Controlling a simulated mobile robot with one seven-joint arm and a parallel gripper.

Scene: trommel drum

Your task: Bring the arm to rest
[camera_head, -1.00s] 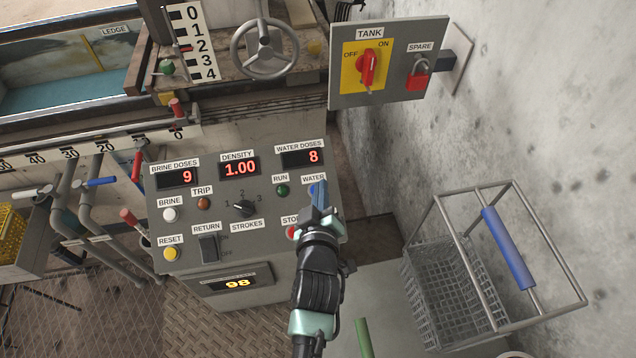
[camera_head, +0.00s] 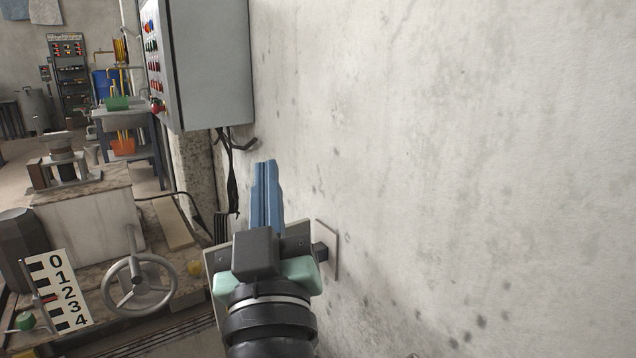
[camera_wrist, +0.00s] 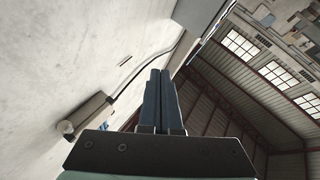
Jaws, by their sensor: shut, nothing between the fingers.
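My gripper (camera_head: 265,168) is raised in the middle of the head view, its blue fingers pointing up and away from me. The fingers lie together with nothing between them. In the wrist view the shut fingers (camera_wrist: 160,78) point toward the wall and roof.
A bare concrete wall (camera_head: 450,150) fills the right side. A grey control cabinet (camera_head: 210,65) with hanging cables is up ahead. A handwheel (camera_head: 138,284) and a numbered scale board (camera_head: 62,290) stand at lower left. The wrist view shows roof beams (camera_wrist: 225,95) and windows (camera_wrist: 240,45).

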